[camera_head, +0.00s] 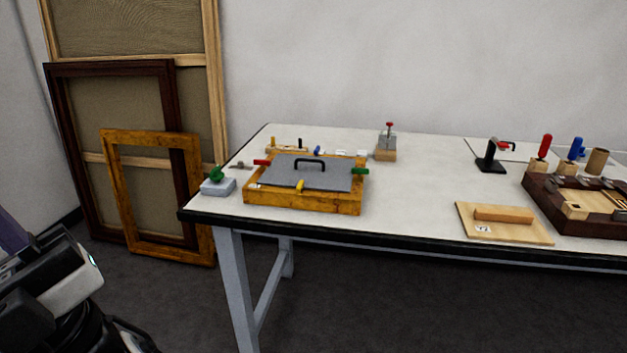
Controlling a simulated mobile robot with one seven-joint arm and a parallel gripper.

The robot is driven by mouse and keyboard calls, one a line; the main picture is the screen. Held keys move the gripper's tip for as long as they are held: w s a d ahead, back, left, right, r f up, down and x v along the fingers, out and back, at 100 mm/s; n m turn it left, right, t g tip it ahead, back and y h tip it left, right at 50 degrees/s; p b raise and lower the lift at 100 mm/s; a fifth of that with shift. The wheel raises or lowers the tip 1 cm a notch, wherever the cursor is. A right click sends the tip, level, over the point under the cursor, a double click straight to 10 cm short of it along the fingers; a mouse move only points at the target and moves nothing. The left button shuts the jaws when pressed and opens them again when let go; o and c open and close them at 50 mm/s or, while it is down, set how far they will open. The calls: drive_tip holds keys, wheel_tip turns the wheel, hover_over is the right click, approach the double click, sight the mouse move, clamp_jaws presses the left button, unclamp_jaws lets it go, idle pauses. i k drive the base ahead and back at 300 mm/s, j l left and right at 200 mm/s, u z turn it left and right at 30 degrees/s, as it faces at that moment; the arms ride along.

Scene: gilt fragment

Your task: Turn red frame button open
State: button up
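A gilt frame (330,205) lies flat near the left end of the table, with a grey panel (335,176) inside it and a black arched handle (310,161) on the panel. The red frame button (262,162) is at the frame's left side, near the panel's left edge. A green button (360,171) is at the right side and a yellow one (300,186) at the front edge. A small blue piece (317,151) shows at the back. The red button's exact angle is too small to tell. My gripper's fingers are not in view; only parts of my arm show at lower left.
A grey block with a green knob (217,183) stands left of the frame on the white table (420,190). A clamp on a wooden block (386,145) stands behind right. A wooden board (505,224) and dark tray (570,219) are right.

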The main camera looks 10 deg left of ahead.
sight(261, 163)
drive_tip(key=u, duration=0.3)
drive_tip(key=i+l+u, duration=0.1)
drive_tip(key=l, duration=0.15)
drive_tip(key=l+u, duration=0.1)
drive_tip(key=l, duration=0.15)
drive_tip(key=i+j, duration=0.1)
drive_tip(key=j, duration=0.25)
drive_tip(key=i+j, duration=0.1)
drive_tip(key=j, duration=0.3)
drive_tip(key=i+l+u, duration=0.1)
drive_tip(key=i+l, duration=0.15)
drive_tip(key=i, duration=0.6)
